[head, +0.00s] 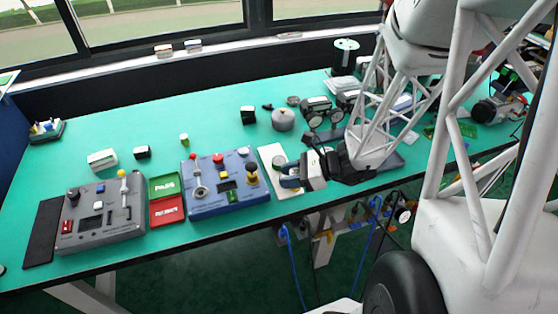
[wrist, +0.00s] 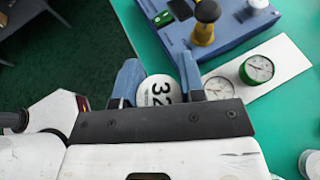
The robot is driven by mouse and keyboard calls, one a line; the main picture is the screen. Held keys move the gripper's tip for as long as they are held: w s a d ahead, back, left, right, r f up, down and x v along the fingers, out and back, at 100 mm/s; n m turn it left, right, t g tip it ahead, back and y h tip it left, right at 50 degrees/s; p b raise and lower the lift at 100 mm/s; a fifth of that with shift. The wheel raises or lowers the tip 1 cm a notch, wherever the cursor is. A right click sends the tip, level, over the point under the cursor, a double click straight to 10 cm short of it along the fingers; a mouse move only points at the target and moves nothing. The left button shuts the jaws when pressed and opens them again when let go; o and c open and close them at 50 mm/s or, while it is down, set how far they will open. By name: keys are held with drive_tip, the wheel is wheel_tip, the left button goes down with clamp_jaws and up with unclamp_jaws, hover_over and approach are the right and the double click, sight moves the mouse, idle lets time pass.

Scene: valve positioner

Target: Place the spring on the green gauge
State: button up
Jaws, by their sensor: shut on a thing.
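My gripper (wrist: 160,84) has its two blue fingers shut on a round white-topped piece marked 32 (wrist: 157,91). Its sides are hidden, so I cannot tell by its shape whether it is the spring. The green gauge (wrist: 256,70), with a white dial face, is on a white plate (wrist: 286,62), to the right of my fingers in the wrist view. A second white dial (wrist: 218,84) is on the same plate, closer to my right finger. In the head view my gripper (head: 290,176) is just in front of the green gauge (head: 279,160), near the table's front edge.
A blue control box (head: 227,184) with knobs and levers stands just left of the plate. Green and red trays (head: 166,200) and a grey control box (head: 102,216) are farther left. A grey round weight (head: 283,119) stands behind. The table's back left is mostly clear.

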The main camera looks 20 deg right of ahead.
idle(0.4)
hover_over(274, 160)
drive_tip(key=shift+s+f, duration=0.45)
drive_tip(key=shift+f, duration=0.25)
drive_tip(key=shift+w, duration=0.1)
drive_tip(key=shift+w, duration=0.3)
drive_tip(key=shift+f, duration=1.8)
drive_tip(key=shift+f, duration=0.1)
drive_tip(key=o, duration=1)
drive_tip(key=shift+c, duration=0.2)
drive_tip(key=shift+d, duration=0.1)
